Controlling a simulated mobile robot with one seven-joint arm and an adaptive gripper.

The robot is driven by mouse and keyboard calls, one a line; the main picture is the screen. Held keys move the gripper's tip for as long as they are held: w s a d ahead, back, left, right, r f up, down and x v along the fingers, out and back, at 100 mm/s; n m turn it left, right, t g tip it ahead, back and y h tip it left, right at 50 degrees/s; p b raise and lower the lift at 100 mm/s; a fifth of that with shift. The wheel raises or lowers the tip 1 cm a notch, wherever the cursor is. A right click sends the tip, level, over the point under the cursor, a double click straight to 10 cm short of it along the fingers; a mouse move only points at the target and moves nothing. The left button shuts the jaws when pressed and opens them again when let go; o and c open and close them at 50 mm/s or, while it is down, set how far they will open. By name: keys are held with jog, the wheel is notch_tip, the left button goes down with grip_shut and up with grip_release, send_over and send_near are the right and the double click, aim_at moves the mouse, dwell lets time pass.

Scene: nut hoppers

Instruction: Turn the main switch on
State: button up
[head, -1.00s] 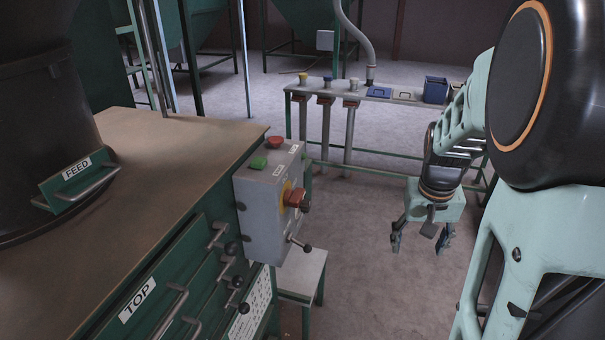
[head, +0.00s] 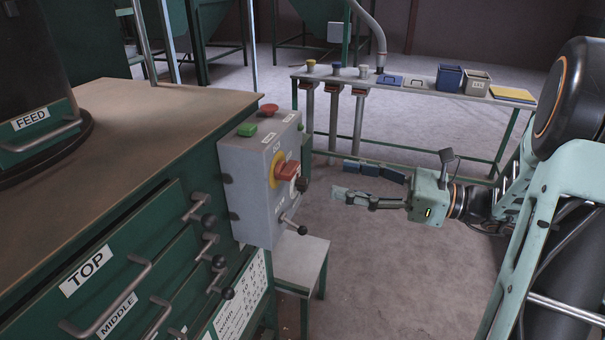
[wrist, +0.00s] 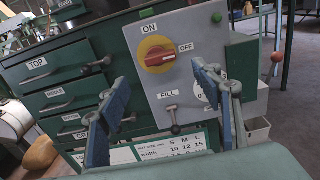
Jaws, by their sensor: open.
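The main switch is a red rotary knob on a yellow disc (head: 286,171) on the front of a grey control box (head: 250,185). In the wrist view, the red knob (wrist: 160,57) has ON above it and OFF to its right, and its handle lies roughly level, in line with OFF. My gripper (head: 345,179) is open and empty, to the right of the box and apart from it, with its fingers pointing left toward the box. In the wrist view, my gripper's fingers (wrist: 160,80) stand apart at either side, below the knob.
The box has a green button (head: 247,130), a red button (head: 269,109) and a lever labelled FILL (wrist: 173,115). Green drawers (head: 120,270) with handles stand left of it, and a low stool (head: 300,262) below. A bench (head: 430,85) with bins stands behind. Floor between is clear.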

aim_at(296, 170)
jog(key=x, duration=1)
jog(key=shift+a, duration=0.35)
jog(key=shift+f, duration=0.1)
jog(key=c, duration=1.2)
